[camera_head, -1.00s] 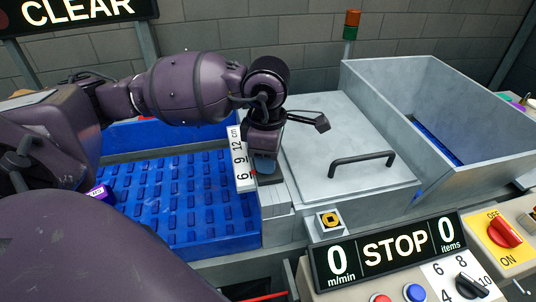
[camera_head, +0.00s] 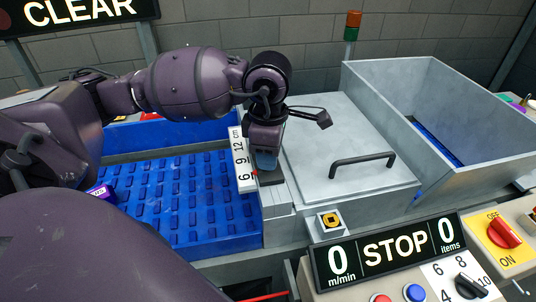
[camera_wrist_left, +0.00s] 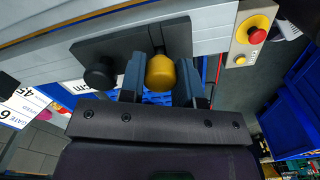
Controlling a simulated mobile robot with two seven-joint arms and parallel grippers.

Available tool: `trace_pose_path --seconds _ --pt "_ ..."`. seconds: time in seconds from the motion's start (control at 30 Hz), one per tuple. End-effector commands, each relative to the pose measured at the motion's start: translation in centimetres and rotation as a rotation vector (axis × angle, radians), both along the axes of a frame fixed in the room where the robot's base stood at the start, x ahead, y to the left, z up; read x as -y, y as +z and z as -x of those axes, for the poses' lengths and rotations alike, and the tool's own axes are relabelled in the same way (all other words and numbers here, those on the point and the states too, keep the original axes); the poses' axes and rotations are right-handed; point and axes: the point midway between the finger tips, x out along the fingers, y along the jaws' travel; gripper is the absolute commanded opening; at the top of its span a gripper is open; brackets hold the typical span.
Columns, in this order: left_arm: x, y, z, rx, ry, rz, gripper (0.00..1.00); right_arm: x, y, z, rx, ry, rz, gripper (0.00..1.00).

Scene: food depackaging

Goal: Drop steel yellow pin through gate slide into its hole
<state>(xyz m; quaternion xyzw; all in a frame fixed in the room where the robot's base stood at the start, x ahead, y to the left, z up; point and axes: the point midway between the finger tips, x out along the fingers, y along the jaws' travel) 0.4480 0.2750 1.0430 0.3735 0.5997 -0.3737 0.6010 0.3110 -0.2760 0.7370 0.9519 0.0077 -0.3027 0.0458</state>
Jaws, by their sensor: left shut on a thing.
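My left gripper (camera_head: 266,162) points down over the dark gate slide (camera_head: 273,184) beside the white scale. In the left wrist view its two blue-grey fingers (camera_wrist_left: 161,82) are closed on the yellow knob of the steel pin (camera_wrist_left: 161,73). A short piece of the pin's shaft shows between knob and the dark slide plate (camera_wrist_left: 125,46). The shaft meets the plate's edge in the picture; I cannot tell how deep it sits, and the hole is hidden. A black knob (camera_wrist_left: 100,72) stands on the plate beside the pin. My right gripper is not in view.
A white number scale (camera_head: 242,160) stands left of the slide. The blue belt (camera_head: 185,205) with a purple item (camera_head: 102,192) lies left. A metal lid with black handle (camera_head: 361,161) and a steel hopper (camera_head: 446,172) are right. A control panel (camera_head: 385,248) stands in front.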

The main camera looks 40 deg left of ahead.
Motion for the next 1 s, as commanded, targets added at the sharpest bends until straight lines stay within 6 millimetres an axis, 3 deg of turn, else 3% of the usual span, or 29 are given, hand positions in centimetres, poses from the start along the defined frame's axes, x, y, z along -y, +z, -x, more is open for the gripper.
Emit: trace_pose_path --seconds 0.33,1.0 --pt "0.0 1.3 0.0 0.001 0.000 0.000 0.07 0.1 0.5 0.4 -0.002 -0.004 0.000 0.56" --pt "0.0 3.3 0.0 0.000 0.000 0.000 0.07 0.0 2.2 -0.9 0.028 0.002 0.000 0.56"
